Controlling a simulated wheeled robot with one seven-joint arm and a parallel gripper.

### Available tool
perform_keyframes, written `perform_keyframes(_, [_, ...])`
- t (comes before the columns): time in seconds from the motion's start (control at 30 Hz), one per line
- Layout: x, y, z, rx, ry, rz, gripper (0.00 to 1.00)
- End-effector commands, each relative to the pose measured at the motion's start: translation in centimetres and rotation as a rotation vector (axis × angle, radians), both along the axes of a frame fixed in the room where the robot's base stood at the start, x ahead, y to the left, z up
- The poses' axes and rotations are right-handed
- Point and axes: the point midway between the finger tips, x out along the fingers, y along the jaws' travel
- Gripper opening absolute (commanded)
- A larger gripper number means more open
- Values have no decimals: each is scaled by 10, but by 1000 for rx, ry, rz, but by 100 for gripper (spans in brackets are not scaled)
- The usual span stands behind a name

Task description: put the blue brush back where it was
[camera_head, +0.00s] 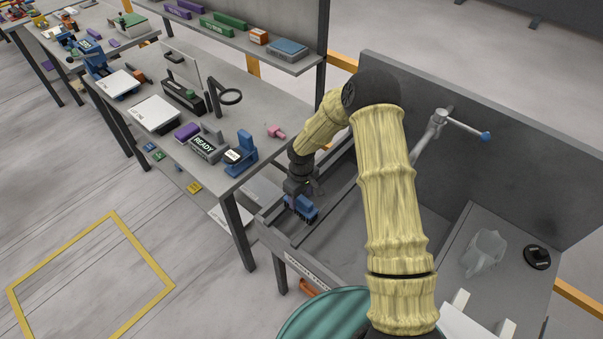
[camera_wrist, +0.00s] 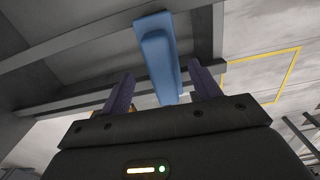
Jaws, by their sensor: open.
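The blue brush (camera_head: 303,208) is at the left side of the grey stone trough (camera_head: 345,222), by its raised edge. My gripper (camera_head: 306,190) is right above it, pointing down, and hides part of it. In the wrist view the brush (camera_wrist: 160,55) shows as a long blue body reaching in between the two dark fingers of my gripper (camera_wrist: 164,84). The fingers stand apart, with a gap on each side of the brush. I cannot tell how far down the brush the fingertips reach.
A tap with a blue-tipped lever (camera_head: 486,135) stands at the trough's back wall. A crumpled grey cloth-like thing (camera_head: 485,252) and a black disc (camera_head: 537,257) lie on the right surface. A crowded workbench (camera_head: 215,130) stands to the left. A teal round rim (camera_head: 310,318) is in front.

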Motion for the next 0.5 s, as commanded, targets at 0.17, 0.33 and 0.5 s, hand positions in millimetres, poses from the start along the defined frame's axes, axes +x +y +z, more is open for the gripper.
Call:
perform_keyframes(0.17, [2,-1,27,1,-4,0,62])
perform_keyframes(0.33, [1,-1,55,0,-4,0,62])
perform_keyframes(0.5, [2,-1,86,1,-5,0,62])
